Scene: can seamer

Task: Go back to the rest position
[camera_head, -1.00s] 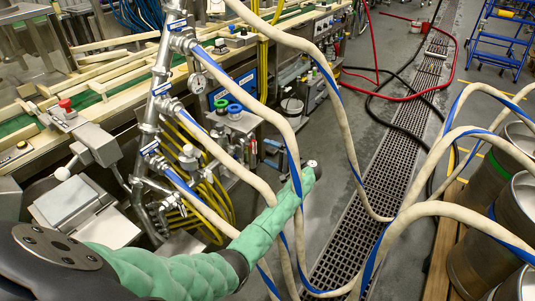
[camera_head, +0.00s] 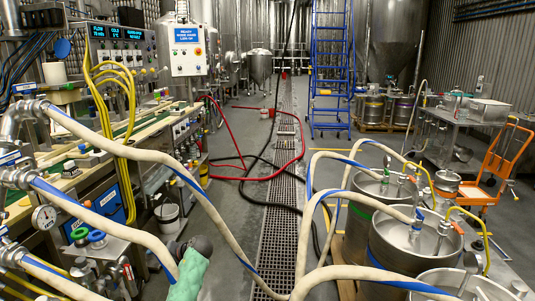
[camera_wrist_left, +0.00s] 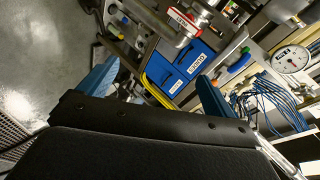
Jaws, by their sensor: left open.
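My left gripper (camera_wrist_left: 155,84) shows in the left wrist view with its two blue fingers well apart. Nothing is seen between the fingers, and the gripper is empty. Beyond it are blue boxes with white labels (camera_wrist_left: 196,62), a round gauge (camera_wrist_left: 291,60) and a bundle of blue cables (camera_wrist_left: 268,98). In the head view only a green-sleeved part of my arm with a dark end shows at the bottom, left of centre. My left gripper itself is not seen there. My right gripper is in neither view.
Beige hoses with blue stripes (camera_head: 215,228) cross the foreground. Steel kegs (camera_head: 390,245) stand at the right. The machine line with yellow hoses (camera_head: 130,130) runs along the left. A floor grate (camera_head: 280,225) runs down the aisle, with red and black hoses. A blue ladder (camera_head: 330,75) and orange cart (camera_head: 500,165) stand farther back.

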